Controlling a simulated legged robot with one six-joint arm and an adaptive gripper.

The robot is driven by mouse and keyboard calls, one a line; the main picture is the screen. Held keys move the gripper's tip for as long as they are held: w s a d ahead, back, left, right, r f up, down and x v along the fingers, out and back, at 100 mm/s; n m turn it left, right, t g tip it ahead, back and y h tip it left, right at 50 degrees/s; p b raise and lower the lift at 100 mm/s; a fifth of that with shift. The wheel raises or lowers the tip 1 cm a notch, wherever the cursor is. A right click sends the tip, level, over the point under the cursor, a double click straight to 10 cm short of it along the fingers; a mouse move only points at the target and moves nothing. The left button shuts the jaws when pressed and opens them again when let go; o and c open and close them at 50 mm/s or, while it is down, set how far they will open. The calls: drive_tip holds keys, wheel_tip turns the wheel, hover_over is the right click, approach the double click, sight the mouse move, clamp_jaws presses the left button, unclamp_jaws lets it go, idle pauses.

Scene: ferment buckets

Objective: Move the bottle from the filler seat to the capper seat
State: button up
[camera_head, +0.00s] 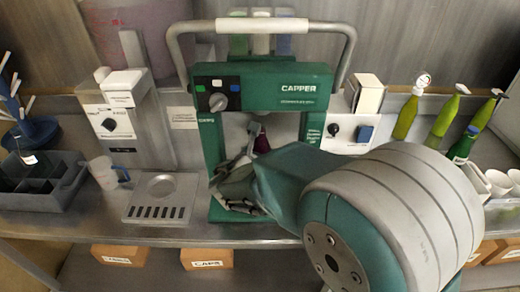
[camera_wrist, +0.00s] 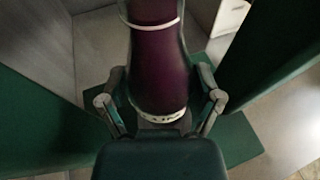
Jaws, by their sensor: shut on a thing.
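The bottle (camera_wrist: 160,65) is dark purple with a pale neck ring and a pale lettered band near its base. My gripper (camera_wrist: 161,100) has a finger on each side of its lower part and is shut on it. In the head view a bit of the bottle (camera_head: 262,144) shows above my gripper (camera_head: 238,188), inside the frame of the green capper (camera_head: 262,90). A grey round piece (camera_wrist: 160,123) shows at the bottle's base; I cannot tell if they touch. The capper seat is mostly hidden by my arm. The filler seat (camera_head: 162,186) on the left is empty.
The grey filler (camera_head: 125,122) stands left of the capper, with a measuring cup (camera_head: 103,173) and a dark divided bin (camera_head: 40,180) further left. Green bottles (camera_head: 442,122) and white cups (camera_head: 498,183) stand right. The capper's green side walls (camera_wrist: 275,60) flank my gripper closely.

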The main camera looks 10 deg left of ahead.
drive_tip(key=shift+f, duration=0.95)
idle(1.8)
drive_tip(key=o, duration=1.1)
drive_tip(key=shift+s+f, duration=0.1)
drive_tip(key=shift+s, duration=0.1)
drive_tip(key=v, duration=1.1)
drive_tip(key=shift+s, duration=0.3)
drive_tip(key=shift+a, duration=0.1)
